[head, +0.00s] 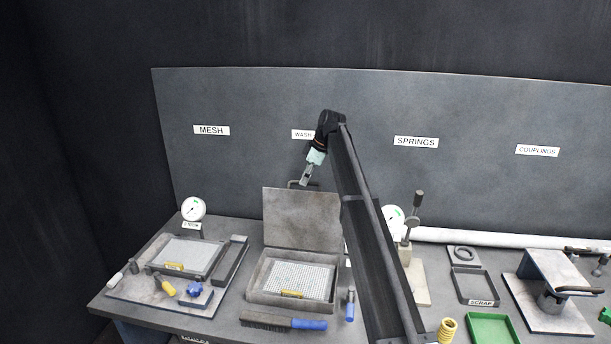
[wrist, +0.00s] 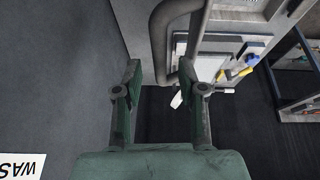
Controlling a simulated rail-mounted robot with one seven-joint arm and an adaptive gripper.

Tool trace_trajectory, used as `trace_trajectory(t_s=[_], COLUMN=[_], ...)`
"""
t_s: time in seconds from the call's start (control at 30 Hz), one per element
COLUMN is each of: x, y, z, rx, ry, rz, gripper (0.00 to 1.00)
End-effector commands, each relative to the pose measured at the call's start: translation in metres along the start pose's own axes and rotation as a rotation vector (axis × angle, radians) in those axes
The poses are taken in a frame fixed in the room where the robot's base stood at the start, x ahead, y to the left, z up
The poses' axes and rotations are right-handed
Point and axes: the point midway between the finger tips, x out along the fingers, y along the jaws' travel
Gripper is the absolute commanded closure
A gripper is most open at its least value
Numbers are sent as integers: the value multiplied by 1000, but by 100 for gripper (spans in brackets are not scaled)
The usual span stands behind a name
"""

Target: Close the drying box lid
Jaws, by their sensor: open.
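The drying box (head: 256,297) sits on the bench with its grey lid (head: 301,218) standing up and open, leaning slightly back. A light mesh panel (head: 305,275) lies inside the box. A dark bar handle (head: 293,184) is at the lid's top edge. My gripper (head: 304,183) is at that top edge, beside or over the handle, pointing down. In the wrist view my gripper (wrist: 160,85) has its two fingers apart, and the handle (wrist: 160,45) shows between and beyond them. I cannot tell whether they touch. The lid (wrist: 140,25) also shows there.
A wire brush (head: 285,322) lies in front of the box, and a blue-handled tool (head: 350,305) at its right. A tray with a mesh panel (head: 185,252) is at the left. The back panel (head: 240,110) rises close behind the lid. A green tray (head: 495,328) is at the right.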

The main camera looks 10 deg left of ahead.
Motion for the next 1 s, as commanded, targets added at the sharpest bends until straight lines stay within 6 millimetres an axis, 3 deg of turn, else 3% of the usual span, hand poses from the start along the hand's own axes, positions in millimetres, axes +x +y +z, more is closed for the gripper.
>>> trace_trajectory(t_s=[0.4,0.5,0.53,0.83,1.0], x=[8,8,8,9,12], y=[0,0,0,-4,-21], z=[0,0,0,-2,-13], rx=[0,0,0,-4,-32], ry=[0,0,0,0,1], rz=[0,0,0,5,35], gripper=[60,95,100,100,100])
